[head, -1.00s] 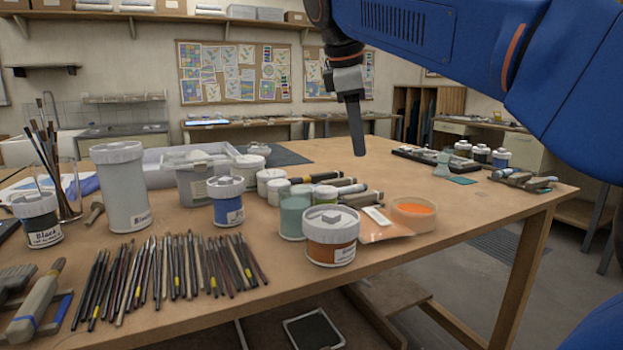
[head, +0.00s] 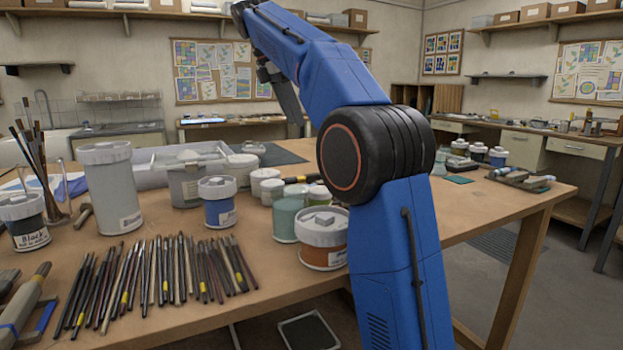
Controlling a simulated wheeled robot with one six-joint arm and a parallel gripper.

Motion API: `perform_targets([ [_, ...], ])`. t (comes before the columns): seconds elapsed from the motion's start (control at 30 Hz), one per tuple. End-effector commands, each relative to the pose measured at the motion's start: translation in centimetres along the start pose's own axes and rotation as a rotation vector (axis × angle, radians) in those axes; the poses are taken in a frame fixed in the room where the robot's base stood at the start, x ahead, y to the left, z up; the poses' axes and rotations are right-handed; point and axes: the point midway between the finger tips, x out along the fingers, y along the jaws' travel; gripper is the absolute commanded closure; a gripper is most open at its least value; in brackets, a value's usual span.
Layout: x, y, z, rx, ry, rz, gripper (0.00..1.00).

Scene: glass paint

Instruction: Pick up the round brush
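Several thin brushes (head: 163,268) lie side by side in a row on the front left of the wooden table (head: 270,240). More brushes (head: 38,155) stand upright in a glass jar at the left edge. I cannot tell which of them is the round brush. My gripper (head: 294,128) is at the end of my raised blue arm, above the far part of the table, well behind and above the row of brushes. It shows small and edge-on, so its finger gap is hidden. It touches no brush that I can see.
Several paint jars stand behind and beside the brushes: a tall grey one (head: 112,195), a blue one (head: 218,205), a brown one (head: 322,245) and a black-labelled one (head: 24,225). A grey-handled tool (head: 22,308) lies front left. My arm hides part of the table's right half.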

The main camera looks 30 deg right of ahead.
Motion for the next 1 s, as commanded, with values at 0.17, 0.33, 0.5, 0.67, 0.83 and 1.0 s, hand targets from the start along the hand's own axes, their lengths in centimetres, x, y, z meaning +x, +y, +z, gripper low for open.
perform_targets([
  [0.17,2.0,-0.2,0.0,0.000,0.000,-0.003,0.61],
  [0.33,4.8,-0.2,0.1,0.000,0.000,-0.004,0.61],
  [0.5,7.8,-0.2,0.1,0.001,0.000,-0.003,0.61],
  [0.67,10.4,-0.1,0.0,0.000,0.001,-0.003,0.61],
  [0.83,11.8,-0.1,0.0,0.001,0.001,0.000,0.61],
  [1.0,12.7,-0.2,0.0,0.001,0.001,-0.002,0.61],
])
